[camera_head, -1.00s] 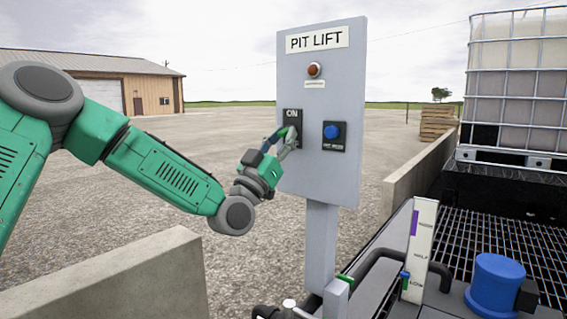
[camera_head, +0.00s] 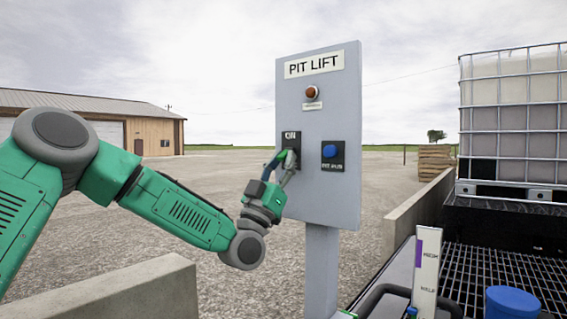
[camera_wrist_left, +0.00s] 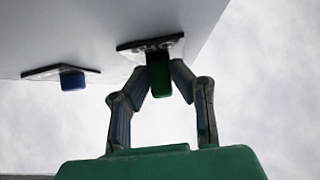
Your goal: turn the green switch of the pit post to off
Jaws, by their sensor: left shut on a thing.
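The grey pit post panel (camera_head: 330,195) stands upright with a "PIT LIFT" label. The green switch (camera_head: 283,155) sits on a dark plate marked "ON" at the panel's left and is mostly hidden by my fingers. In the left wrist view the green switch (camera_wrist_left: 160,78) shows between my fingertips. My left gripper (camera_head: 284,164) comes from the left and is shut on the switch. The left gripper also shows in the left wrist view (camera_wrist_left: 158,82), its two fingers on either side of the green knob. My right gripper is not in view.
A blue button (camera_head: 330,151) sits right of the switch, and a red-brown lamp (camera_head: 312,92) above it. A low concrete wall (camera_head: 120,295) is at lower left. A caged tank (camera_head: 515,120) and a grating (camera_head: 505,270) are at right.

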